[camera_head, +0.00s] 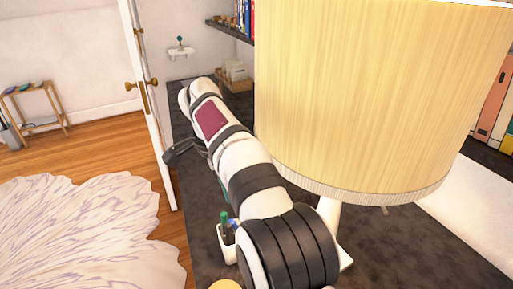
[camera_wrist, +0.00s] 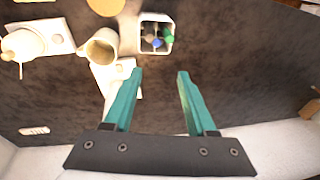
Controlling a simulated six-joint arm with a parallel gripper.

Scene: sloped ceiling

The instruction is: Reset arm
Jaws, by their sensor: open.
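My gripper (camera_wrist: 160,75) shows in the wrist view with its two teal fingers apart and nothing between them. It hangs over the dark counter (camera_wrist: 235,75). In the head view my white and black arm reaches away over the dark counter (camera_head: 205,240). The gripper's fingertips are mostly hidden there behind my arm.
A large cream lampshade (camera_head: 370,90) stands close on the right of my arm. A white holder (camera_wrist: 155,33) with pens and a cream mug (camera_wrist: 101,46) stand beyond my fingertips. A white door (camera_head: 150,100) is left of the counter. A shelf (camera_head: 229,30) hangs at the back.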

